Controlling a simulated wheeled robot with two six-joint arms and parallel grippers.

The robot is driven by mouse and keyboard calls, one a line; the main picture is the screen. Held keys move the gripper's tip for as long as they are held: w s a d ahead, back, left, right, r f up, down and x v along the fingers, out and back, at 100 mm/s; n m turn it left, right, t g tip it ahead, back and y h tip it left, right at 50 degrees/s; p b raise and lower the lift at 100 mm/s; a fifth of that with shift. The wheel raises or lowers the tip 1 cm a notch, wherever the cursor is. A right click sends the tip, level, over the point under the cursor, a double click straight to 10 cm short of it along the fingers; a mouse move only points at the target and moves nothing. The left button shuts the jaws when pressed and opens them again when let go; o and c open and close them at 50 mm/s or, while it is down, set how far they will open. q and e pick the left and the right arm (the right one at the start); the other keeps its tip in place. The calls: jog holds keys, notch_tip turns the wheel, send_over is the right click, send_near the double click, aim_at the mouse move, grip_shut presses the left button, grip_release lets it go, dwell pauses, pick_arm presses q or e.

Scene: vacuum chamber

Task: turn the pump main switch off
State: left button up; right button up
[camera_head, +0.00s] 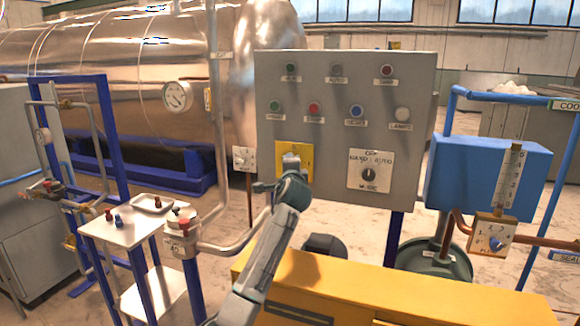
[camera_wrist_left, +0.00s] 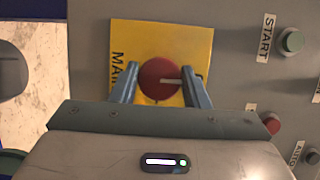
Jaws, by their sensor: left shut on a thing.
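The pump main switch is a round red knob (camera_wrist_left: 158,79) with a white pointer line, on a yellow plate (camera_wrist_left: 185,40) partly reading "MAI…". The pointer line lies towards the right in the left wrist view. In the head view the yellow plate (camera_head: 305,150) is at the lower left of the grey control panel (camera_head: 345,80), and my gripper hides the knob. My left gripper (camera_head: 291,163) is at the plate, its two blue-grey fingers on either side of the knob, shut on it. My right gripper is in neither view.
A START button (camera_wrist_left: 291,40) and a red button (camera_wrist_left: 271,122) sit beside the plate. A rotary selector (camera_head: 370,172) is to its right on the panel. A yellow cabinet (camera_head: 400,295) stands below, a small white table (camera_head: 130,225) at left, a blue box (camera_head: 480,170) at right.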

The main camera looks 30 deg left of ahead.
pick_arm(q)
jog(key=shift+f, duration=0.1)
dwell(0.3)
jog(key=o, duration=1)
jog(key=shift+c, duration=0.2)
jog(key=b+v, duration=0.3)
jog(key=v, duration=0.7)
jog(key=shift+s+d, duration=0.2)
jog(key=shift+s, duration=0.15)
